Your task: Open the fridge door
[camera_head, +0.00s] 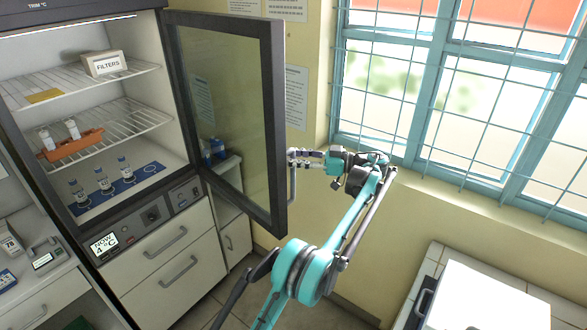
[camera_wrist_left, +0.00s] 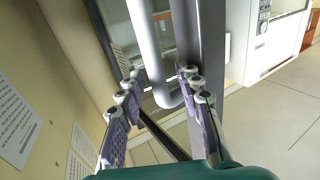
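The fridge (camera_head: 160,120) stands at the left with its dark-framed glass door (camera_head: 272,110) swung wide open toward the right, so the lit shelves inside show. A vertical bar handle (camera_head: 292,184) sits on the door's outer side. My left gripper (camera_head: 296,157) is at this handle, on the far right side of the door. In the left wrist view, the light grey handle (camera_wrist_left: 146,45) runs down between the two fingers of the gripper (camera_wrist_left: 160,84). The fingers are apart, with a gap beside the bar. My right gripper is not in view.
A filters box (camera_head: 104,64), an orange rack (camera_head: 72,144) and several bottles stand inside the fridge. A wall and a barred window (camera_head: 450,90) are close to the right of my gripper. A white box (camera_head: 485,300) is at the lower right.

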